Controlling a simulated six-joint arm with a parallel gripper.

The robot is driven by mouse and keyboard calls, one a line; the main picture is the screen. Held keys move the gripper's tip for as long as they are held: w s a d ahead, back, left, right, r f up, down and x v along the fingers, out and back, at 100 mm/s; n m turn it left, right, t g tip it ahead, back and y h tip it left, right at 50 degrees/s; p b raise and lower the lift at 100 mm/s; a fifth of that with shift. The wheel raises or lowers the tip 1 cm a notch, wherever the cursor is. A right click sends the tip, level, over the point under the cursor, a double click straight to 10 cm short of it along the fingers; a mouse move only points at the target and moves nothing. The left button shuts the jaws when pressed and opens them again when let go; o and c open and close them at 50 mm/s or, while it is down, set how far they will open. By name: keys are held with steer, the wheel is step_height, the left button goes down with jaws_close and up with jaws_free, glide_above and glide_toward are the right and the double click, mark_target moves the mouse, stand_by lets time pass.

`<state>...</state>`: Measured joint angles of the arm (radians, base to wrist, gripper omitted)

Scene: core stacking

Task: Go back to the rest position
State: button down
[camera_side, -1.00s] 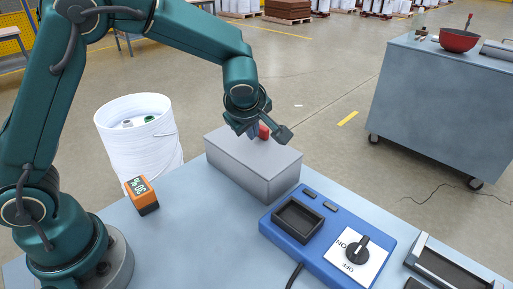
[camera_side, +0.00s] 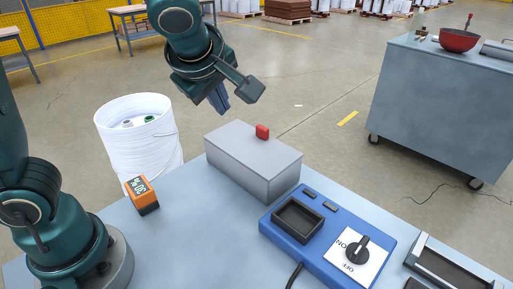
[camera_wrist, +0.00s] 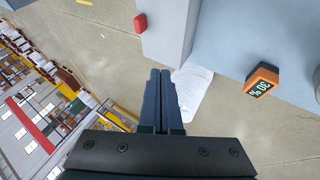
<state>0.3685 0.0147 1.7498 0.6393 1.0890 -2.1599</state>
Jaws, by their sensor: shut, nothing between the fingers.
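My gripper (camera_side: 219,99) hangs in the air above and to the left of the grey box in the side view. Its fingers are together with nothing between them, as the wrist view (camera_wrist: 160,100) also shows. The grey box (camera_side: 245,168) stands at the back edge of the table.
An orange device with a display (camera_side: 142,195) sits on the table (camera_side: 190,240). A white bin (camera_side: 120,150) stands behind it. A blue control panel with a knob (camera_side: 330,243) lies at the right. A grey cart (camera_side: 440,110) stands farther back.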

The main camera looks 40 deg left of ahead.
steer(key=s+a+m+h, duration=0.25)
steer(key=s+m, duration=0.25)
steer(key=s, duration=0.4)
steer(key=s+d+f+m+h, duration=0.2)
steer(key=s+d+f+m, duration=0.1)
steer(key=m, duration=1)
steer(key=shift+s+d+f, duration=0.4)
steer(key=shift+s+d, duration=0.05)
steer(key=shift+s, duration=0.35)
